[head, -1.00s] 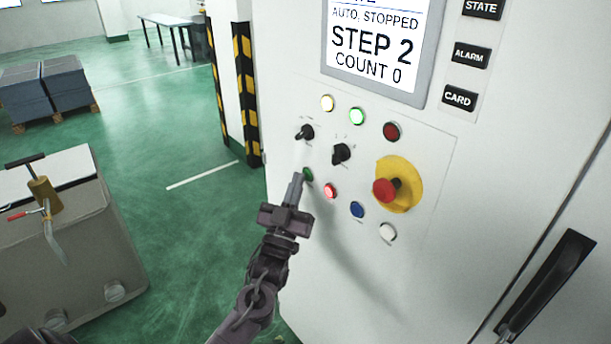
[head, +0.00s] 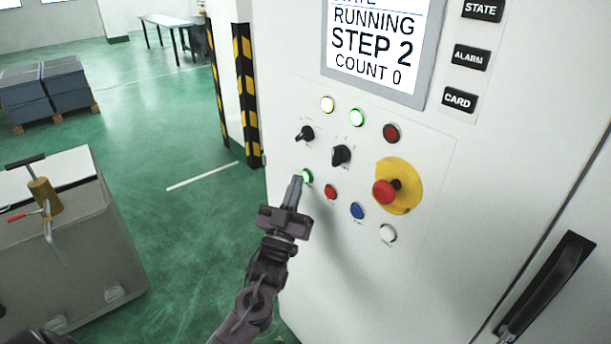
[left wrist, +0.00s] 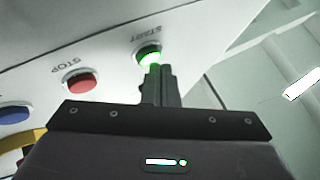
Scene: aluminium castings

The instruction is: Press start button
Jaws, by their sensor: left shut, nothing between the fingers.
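The green start button (head: 307,176) is lit on the white cabinet's control panel. In the left wrist view the start button (left wrist: 149,55) glows green beside the label START. My left gripper (head: 294,185) is shut and empty, its fingertips right at the button in the head view. In the left wrist view the fingertips (left wrist: 158,72) overlap the button's near edge; I cannot tell whether they touch it. The screen (head: 378,45) reads RUNNING, STEP 2, COUNT 0. My right gripper is not in view.
The red stop button (head: 330,191) is just right of the start button, then a blue button (head: 357,210) and a white one (head: 388,233). A red emergency stop (head: 385,191) on a yellow plate sticks out. Black rotary switches (head: 341,154) sit above.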

